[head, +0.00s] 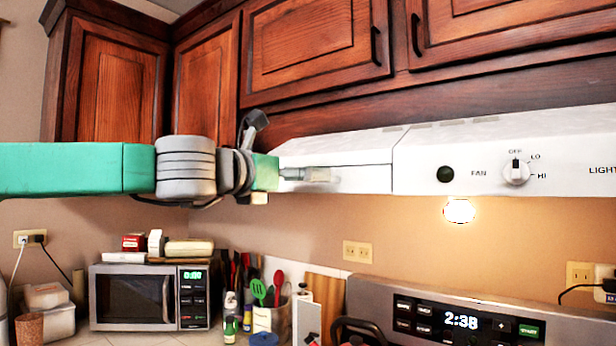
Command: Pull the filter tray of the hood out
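The white hood (470,150) runs under the upper cabinets from the middle to the right edge. A vertical seam divides its front. The part left of the seam has a thin horizontal line, and I cannot tell which part is the filter tray. My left arm comes in level from the left, and my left gripper (310,175) is at the front of the hood's left part. A pale grey, blurred piece shows at its tip, overlapping the white front. I cannot tell if it touches the hood or if the fingers are parted. My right gripper is out of view.
A fan knob (516,172) and a dark round button (445,174) are on the hood's right part. Wooden cabinets (310,50) hang above. A microwave (135,297), a utensil holder (272,318) and the stove's control panel (450,315) are below. The space directly under my arm is clear.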

